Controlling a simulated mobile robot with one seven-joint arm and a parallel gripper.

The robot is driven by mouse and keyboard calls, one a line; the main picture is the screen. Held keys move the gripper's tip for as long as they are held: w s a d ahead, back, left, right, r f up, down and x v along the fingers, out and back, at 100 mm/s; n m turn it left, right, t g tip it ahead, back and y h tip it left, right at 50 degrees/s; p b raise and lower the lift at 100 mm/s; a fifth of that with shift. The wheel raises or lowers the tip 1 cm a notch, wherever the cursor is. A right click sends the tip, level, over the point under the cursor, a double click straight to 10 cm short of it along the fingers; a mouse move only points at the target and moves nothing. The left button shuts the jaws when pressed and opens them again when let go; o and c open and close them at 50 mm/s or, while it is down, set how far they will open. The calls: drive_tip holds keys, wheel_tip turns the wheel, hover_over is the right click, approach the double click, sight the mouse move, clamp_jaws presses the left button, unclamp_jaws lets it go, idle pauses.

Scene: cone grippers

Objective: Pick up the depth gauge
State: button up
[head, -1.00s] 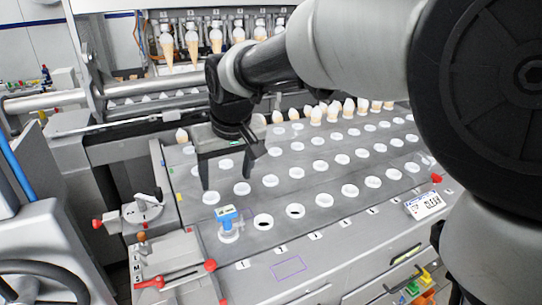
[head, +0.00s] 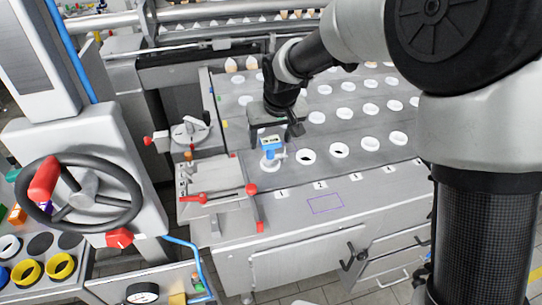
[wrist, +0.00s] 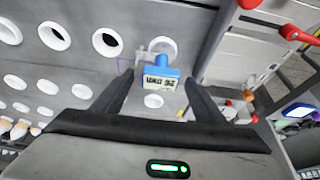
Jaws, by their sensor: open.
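The depth gauge (head: 271,143) has a blue top with a small display and a pale body below. It stands at the left end of the front row of holes in the machine's grey plate. In the wrist view the gauge (wrist: 160,71) shows its blue part and display between my two fingers, with a white-ringed hole beside it. My gripper (head: 276,134) is open and points down at the gauge, its fingers on either side. No contact is visible. My gripper also shows in the wrist view (wrist: 159,82).
Rows of white-ringed holes (head: 370,141) cover the plate to the right. A red-knobbed lever (head: 220,196) and a clamp-like fixture (head: 190,131) stand left of the gauge. A handwheel (head: 85,195) is at far left. Cones (wrist: 22,131) stand in some holes.

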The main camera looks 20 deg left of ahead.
drive_tip(key=shift+x, duration=0.95)
drive_tip(key=shift+c, duration=0.2)
